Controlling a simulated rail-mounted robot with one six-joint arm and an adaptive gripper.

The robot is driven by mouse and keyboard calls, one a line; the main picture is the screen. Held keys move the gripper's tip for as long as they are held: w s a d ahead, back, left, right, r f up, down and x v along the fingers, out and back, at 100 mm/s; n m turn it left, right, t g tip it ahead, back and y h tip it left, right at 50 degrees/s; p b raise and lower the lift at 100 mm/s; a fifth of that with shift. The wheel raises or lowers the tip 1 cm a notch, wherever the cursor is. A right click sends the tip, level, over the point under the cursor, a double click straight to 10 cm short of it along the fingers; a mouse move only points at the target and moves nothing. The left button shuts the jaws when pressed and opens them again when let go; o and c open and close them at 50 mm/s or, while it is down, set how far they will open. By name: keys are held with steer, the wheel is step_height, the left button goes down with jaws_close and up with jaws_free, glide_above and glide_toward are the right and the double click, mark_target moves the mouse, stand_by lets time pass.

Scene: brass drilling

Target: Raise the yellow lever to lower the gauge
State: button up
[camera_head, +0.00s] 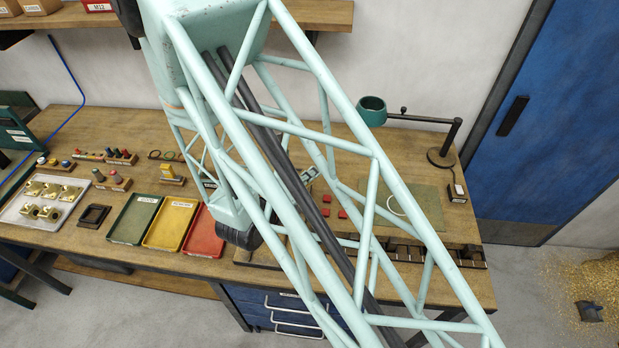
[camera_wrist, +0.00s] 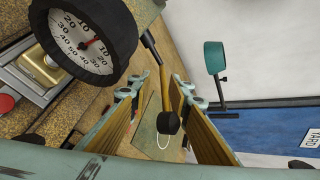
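In the wrist view, the round gauge (camera_wrist: 85,42) has a white dial, a black rim and a red needle, and sits at the upper left. The yellow lever (camera_wrist: 164,88) hangs down in the picture from a dark rod beside the gauge and ends in a black knob. My gripper (camera_wrist: 158,98) is open, with one finger on each side of the lever and its knob. I see gaps between lever and fingers; no contact is visible. In the head view my arm hides the gauge, lever and gripper.
The wooden workbench (camera_head: 140,140) holds green, yellow and red trays (camera_head: 170,222) and a white tray of brass parts (camera_head: 22,215). A teal lamp (camera_head: 372,110) stands at the right, and also shows in the wrist view (camera_wrist: 215,57). A green mat (camera_head: 430,205) lies below it.

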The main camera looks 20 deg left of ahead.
steer(key=shift+s, duration=0.1)
steer(key=v, duration=1.1)
steer(key=shift+s+r, duration=0.25)
steer(key=shift+s, duration=0.1)
stand_by(0.4)
steer(key=shift+s, duration=0.1)
stand_by(0.5)
